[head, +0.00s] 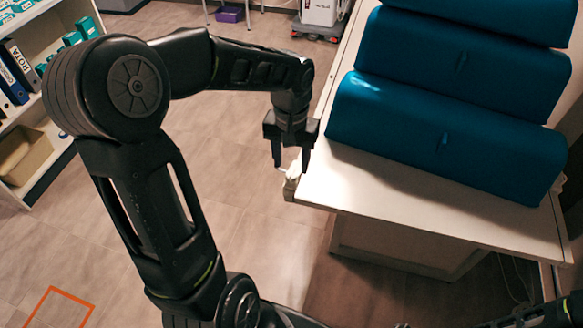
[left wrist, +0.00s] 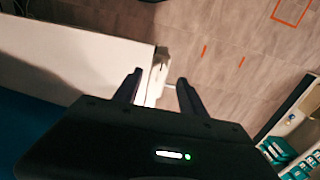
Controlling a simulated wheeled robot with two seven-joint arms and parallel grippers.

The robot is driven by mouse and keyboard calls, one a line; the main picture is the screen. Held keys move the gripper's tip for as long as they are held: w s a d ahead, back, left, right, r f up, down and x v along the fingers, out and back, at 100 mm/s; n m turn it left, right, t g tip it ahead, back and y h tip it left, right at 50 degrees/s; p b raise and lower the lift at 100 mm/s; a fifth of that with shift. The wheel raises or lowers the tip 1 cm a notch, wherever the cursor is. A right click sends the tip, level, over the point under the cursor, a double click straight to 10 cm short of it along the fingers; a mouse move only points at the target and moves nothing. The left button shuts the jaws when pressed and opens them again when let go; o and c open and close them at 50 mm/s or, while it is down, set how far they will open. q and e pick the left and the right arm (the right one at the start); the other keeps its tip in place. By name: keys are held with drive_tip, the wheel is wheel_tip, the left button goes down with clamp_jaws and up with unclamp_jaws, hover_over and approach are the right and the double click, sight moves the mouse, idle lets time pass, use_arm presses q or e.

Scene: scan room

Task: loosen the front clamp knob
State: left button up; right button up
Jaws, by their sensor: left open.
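A small white clamp (head: 291,183) sits at the near left corner of the white table (head: 345,193). The clamp also shows in the left wrist view (left wrist: 158,76), at the table's edge. Its knob is too small and partly covered to make out clearly. My left gripper (head: 291,166) points down just above the clamp, with its fingers apart and nothing seen between them. In the left wrist view the open fingers (left wrist: 156,82) frame the clamp's area, and I cannot tell whether they touch it. My right gripper is not clearly seen.
Blue padded cushions (head: 440,138) lie on the table to the right of the gripper. A shelf with binders (head: 14,75) and a tan bin (head: 24,157) stands at the far left.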

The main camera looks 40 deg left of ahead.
sight(291, 173)
use_arm(q)
drive_tip(key=shift+f, duration=1.85)
clamp_jaws()
